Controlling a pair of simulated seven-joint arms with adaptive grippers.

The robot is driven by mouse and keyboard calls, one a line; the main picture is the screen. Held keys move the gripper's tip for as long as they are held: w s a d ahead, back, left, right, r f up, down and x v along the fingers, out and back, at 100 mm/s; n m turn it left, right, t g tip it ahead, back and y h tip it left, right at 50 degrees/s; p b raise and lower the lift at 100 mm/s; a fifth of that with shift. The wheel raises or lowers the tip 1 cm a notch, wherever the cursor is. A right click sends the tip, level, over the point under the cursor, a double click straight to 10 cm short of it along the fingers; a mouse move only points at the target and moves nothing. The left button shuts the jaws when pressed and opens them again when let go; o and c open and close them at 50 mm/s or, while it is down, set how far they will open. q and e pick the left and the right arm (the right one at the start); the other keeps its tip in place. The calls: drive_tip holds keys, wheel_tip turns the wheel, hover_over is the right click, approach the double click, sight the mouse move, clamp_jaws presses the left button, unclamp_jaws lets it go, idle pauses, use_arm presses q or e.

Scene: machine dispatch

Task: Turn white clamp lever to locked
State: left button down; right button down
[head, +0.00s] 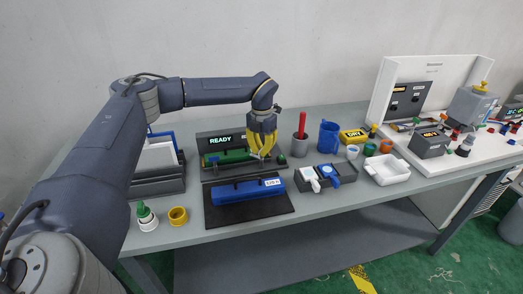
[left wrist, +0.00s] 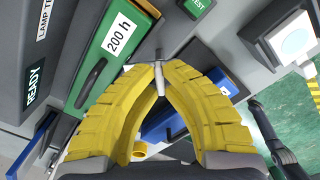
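A thin pale lever (left wrist: 159,78), which appears to be the white clamp lever, stands between the fingertips of my left gripper (left wrist: 160,66) in the left wrist view. The yellow fingers are drawn together on it, near the end of the green module marked 200 h (left wrist: 117,38). In the head view, my left gripper (head: 262,156) reaches down at the right end of the dock showing READY (head: 220,140). Its fingers hide the lever there, so its angle is hard to tell. My right gripper is not in view.
A blue module (head: 247,190) lies on a black mat (head: 250,213) in front of the dock.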

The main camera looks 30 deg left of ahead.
use_arm(q)
drive_tip(key=m, duration=0.4)
drive_tip(key=shift+m, duration=0.3)
drive_tip(key=m, duration=0.4)
drive_tip(key=shift+m, duration=0.3)
drive_tip(key=c, duration=1.5)
unclamp_jaws()
drive_tip(key=shift+c, duration=0.2)
wheel_tip(320, 180, up, 12)
